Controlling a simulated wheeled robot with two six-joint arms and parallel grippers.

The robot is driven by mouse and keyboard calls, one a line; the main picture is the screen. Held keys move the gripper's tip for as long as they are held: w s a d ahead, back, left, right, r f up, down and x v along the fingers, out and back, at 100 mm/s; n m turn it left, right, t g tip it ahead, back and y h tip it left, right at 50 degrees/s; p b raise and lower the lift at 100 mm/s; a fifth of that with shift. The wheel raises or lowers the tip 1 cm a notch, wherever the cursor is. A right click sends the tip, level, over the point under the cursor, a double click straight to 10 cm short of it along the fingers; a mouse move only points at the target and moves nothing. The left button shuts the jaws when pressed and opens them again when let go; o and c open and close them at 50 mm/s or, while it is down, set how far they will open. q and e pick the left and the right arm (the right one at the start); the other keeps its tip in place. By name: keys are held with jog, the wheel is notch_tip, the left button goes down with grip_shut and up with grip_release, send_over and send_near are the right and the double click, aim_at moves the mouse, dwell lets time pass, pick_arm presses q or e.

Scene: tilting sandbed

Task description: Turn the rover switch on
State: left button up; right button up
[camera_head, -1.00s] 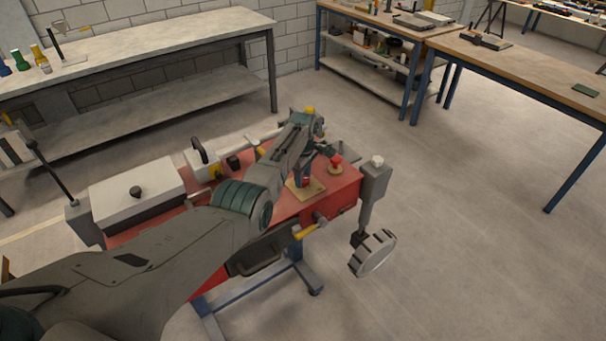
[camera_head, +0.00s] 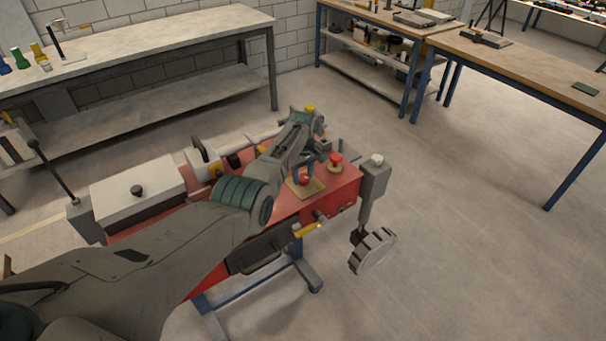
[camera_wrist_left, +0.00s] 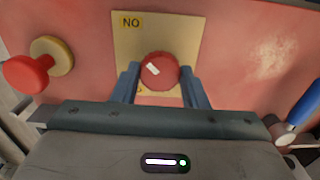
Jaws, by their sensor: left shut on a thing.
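The rover switch is a round red knob (camera_wrist_left: 160,71) with a small white mark on its face, on a tan plate (camera_wrist_left: 185,30). The white mark sits left of the knob's middle and is tilted. A yellow label reading "NO" in this view, ON upside down, is at the plate's top left; another yellow label is mostly hidden below the knob. My left gripper (camera_wrist_left: 161,82) has its blue fingers on both sides of the knob, shut on it. In the head view the knob (camera_head: 304,180) shows under my left wrist on the red rover top. My right gripper is out of view.
A second red knob (camera_head: 335,160) on a round tan base stands beside the plate. The rover (camera_head: 345,185) also carries a white box (camera_head: 138,190), a grey post and a wheel (camera_head: 372,251). Workbenches stand behind; the floor at the right is clear.

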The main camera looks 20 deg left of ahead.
aim_at(303, 177)
pick_arm(q)
jog(key=shift+r, duration=0.1)
jog(key=o, duration=1)
jog(key=shift+c, duration=0.2)
notch_tip(303, 177, up, 11)
jog(key=b, duration=0.1)
jog(key=shift+b, duration=0.35)
